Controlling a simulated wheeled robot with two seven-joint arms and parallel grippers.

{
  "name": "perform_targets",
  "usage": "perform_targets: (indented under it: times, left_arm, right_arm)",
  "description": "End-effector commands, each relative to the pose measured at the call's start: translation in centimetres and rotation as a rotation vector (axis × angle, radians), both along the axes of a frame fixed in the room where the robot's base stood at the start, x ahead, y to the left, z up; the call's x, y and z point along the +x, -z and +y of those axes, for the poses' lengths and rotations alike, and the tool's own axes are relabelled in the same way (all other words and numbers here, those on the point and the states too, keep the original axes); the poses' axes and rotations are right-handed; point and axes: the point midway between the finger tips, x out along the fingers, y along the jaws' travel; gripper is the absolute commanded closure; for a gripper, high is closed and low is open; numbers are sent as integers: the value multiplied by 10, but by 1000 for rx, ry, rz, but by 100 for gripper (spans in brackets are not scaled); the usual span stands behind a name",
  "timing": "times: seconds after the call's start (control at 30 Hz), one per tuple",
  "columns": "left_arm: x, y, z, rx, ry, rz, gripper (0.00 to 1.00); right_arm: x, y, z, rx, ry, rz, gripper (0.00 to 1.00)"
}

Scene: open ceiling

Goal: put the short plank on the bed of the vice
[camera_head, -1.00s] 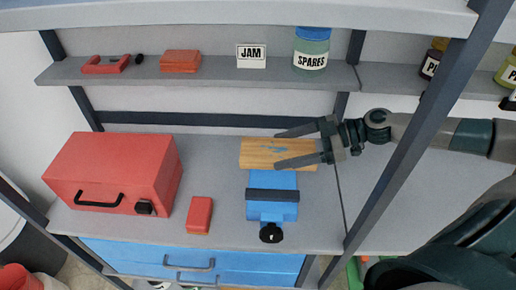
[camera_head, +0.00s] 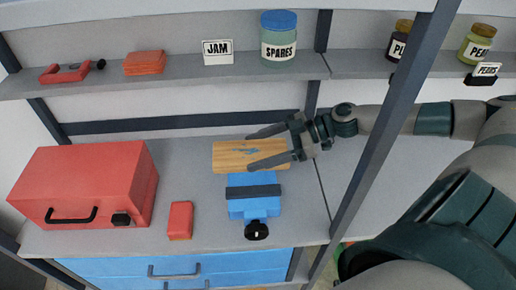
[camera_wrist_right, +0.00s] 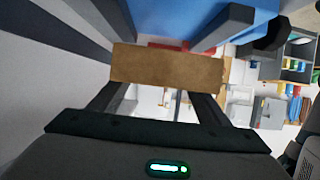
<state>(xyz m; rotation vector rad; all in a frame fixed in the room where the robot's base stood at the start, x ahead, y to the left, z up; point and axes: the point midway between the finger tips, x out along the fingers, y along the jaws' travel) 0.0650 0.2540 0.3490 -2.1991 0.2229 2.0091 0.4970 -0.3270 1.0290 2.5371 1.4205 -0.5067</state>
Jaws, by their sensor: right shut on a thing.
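The short wooden plank (camera_head: 227,158) lies across the far end of the blue vice (camera_head: 254,208) in the head view, and partly covers it. My right gripper (camera_head: 249,152) comes in from the right and is shut on the plank, one finger on its far side and one on its near side. The plank also shows between the fingers in the right wrist view (camera_wrist_right: 168,66). I cannot tell whether the plank touches the vice. The vice has a dark jaw bar and a black knob facing the front. My left gripper is not in view.
A red toolbox (camera_head: 85,182) and a small red block (camera_head: 180,220) stand left of the vice on the grey bench (camera_head: 185,160). A shelf (camera_head: 190,77) with jars runs above. A dark upright post (camera_head: 372,130) stands right, near my right arm.

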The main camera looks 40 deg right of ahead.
Motion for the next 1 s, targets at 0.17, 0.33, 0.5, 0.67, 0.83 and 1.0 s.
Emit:
perform_targets:
  times: [0.17,0.33,0.5,0.67,0.83,1.0]
  left_arm:
    - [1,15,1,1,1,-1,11]
    - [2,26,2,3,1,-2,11]
    - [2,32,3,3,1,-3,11]
    - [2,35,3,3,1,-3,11]
    - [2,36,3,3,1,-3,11]
    - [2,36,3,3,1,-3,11]
  right_arm:
    - [1,19,0,0,1,-2,60]
    - [0,35,0,0,1,-2,60]
    - [0,46,0,0,0,-2,60]
    - [0,52,0,1,1,-1,60]
    - [0,53,0,0,1,-2,60]
    - [0,53,0,0,1,-2,60]
